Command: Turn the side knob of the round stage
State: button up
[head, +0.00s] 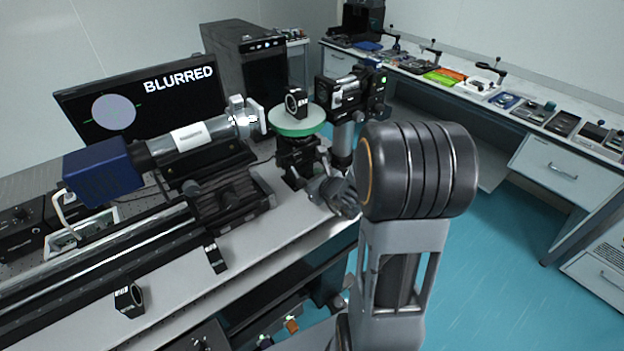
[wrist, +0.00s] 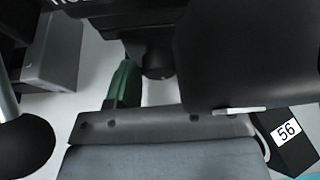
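The round stage (head: 297,122) has a pale top with a green rim and stands on a black mount (head: 297,160) near the table's right edge. A small black part with a ring (head: 296,102) stands on top. My gripper (head: 322,186) is low beside the mount, on its right, partly hidden by my arm. The side knob cannot be made out in the head view. In the wrist view, a dark round knob-like part (wrist: 158,66) lies ahead of the grey gripper body. Contact and finger opening cannot be told.
A monitor (head: 145,100) reads "BLURRED". A blue camera with a lens tube (head: 190,137) points at the stage from the left. Another black device (head: 350,92) stands behind my arm. In the wrist view, a black block labelled 56 (wrist: 288,135) is at right.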

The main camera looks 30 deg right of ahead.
jog(key=c, duration=0.6)
jog(key=shift+f, duration=0.1)
jog(key=shift+c, duration=0.2)
jog(key=b, duration=0.3)
jog(key=shift+f+n, duration=0.15)
jog(key=shift+n, duration=0.25)
jog(key=shift+r+h, duration=0.25)
jog(key=shift+h, duration=0.05)
jog(key=o, duration=0.9)
